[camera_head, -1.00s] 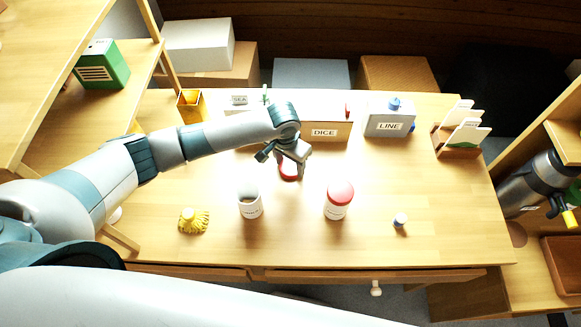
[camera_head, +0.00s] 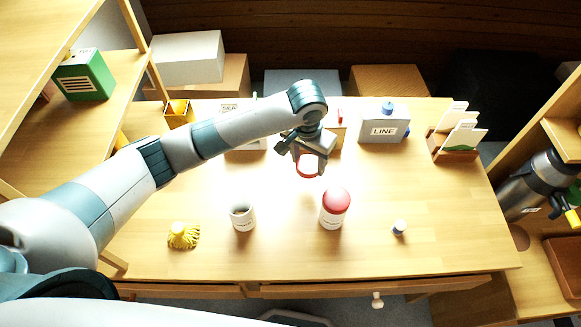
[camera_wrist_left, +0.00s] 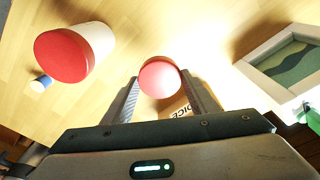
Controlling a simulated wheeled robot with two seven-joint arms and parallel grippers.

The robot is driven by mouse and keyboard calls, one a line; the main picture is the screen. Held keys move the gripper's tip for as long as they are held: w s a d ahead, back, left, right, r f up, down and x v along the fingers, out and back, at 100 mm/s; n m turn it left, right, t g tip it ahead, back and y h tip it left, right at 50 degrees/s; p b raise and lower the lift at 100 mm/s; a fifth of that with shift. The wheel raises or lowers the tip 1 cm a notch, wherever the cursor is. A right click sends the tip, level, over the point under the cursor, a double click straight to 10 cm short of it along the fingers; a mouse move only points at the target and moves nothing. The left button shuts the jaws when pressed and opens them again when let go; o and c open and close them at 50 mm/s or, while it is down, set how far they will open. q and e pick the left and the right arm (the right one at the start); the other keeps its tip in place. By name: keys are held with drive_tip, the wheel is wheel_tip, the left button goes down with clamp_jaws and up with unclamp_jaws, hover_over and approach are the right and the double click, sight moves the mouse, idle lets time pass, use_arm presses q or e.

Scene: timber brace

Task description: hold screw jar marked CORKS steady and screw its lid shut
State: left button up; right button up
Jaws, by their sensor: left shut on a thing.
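My left gripper (camera_head: 309,160) is shut on a red lid (camera_head: 308,168), held above the table behind the jars. The lid (camera_wrist_left: 160,78) also shows between the two fingers in the left wrist view. An open white jar (camera_head: 243,220) with a dark mouth stands upright on the table, in front and left of the gripper. A second white jar (camera_head: 331,218) with a red lid on stands to its right; it also shows in the left wrist view (camera_wrist_left: 96,42). The jar labels are too small to read. My right gripper is not in view.
A yellow tasselled thing (camera_head: 184,236) lies left of the open jar, and a small blue-topped item (camera_head: 399,228) lies right. A LINE box (camera_head: 384,128), another labelled box and a card rack (camera_head: 456,140) line the back. The table between jars and boxes is clear.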

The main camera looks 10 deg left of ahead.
use_arm(q)
drive_tip(key=shift+d+r+b, duration=0.2)
drive_tip(key=shift+d+r, duration=0.3)
drive_tip(key=shift+d, duration=0.3)
drive_tip(key=shift+d+r+b, duration=0.15)
drive_tip(key=shift+d+r, duration=0.3)
drive_tip(key=shift+d, duration=0.3)
drive_tip(key=shift+d+r+b, duration=0.2)
drive_tip(key=shift+d+r, duration=0.3)
drive_tip(key=shift+d, duration=0.3)
